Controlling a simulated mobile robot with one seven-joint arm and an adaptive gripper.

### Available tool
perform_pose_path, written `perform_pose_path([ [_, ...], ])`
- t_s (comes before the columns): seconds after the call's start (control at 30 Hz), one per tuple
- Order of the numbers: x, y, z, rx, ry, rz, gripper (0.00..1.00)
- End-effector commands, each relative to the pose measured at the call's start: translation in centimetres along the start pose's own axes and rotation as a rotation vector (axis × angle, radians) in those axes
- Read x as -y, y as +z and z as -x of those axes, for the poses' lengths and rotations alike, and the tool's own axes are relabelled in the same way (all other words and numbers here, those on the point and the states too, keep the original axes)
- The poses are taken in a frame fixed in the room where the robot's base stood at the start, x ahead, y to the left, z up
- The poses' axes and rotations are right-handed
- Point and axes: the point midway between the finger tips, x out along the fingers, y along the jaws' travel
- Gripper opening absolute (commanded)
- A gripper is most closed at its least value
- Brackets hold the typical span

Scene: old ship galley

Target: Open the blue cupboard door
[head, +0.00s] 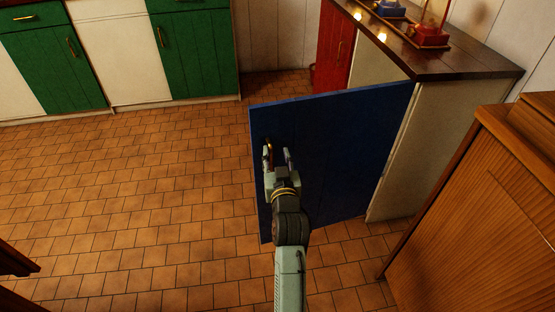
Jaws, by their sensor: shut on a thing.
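The blue cupboard door (335,150) stands swung out from the counter cabinet (405,150) on the right, wide open. Its hinged side is at the cabinet's right part, and its free edge points left over the tiled floor. A brass handle (267,153) sits near the free edge. My gripper (279,157) is at the handle, shut on it, with its fingers close to the door face.
A red door (333,50) is beside the cupboard. The dark countertop (450,65) carries a blue item and a red item (430,35). A wooden cabinet (490,200) stands close at right. Green cupboards (190,50) line the back. The tiled floor (130,190) at left is clear.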

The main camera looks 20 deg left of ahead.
Motion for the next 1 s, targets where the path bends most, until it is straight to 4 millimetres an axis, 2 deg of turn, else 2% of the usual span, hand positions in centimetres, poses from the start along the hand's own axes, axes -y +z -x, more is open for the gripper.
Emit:
perform_pose_path([
  [0.03, -0.4, -5.4, 0.6, -0.097, 0.010, 0.001, 0.29],
  [0.2, -0.4, -7.9, 0.8, -0.086, 0.010, 0.001, 0.29],
  [0.4, -0.3, -9.2, 0.9, -0.076, 0.009, 0.001, 0.29],
  [0.87, -0.2, -9.1, 0.9, -0.070, 0.007, 0.002, 0.29],
  [0.93, 0.2, -9.8, 0.8, -0.086, -0.002, 0.003, 0.29],
  [1.0, 1.4, -11.4, 0.9, -0.127, -0.022, 0.005, 0.29],
])
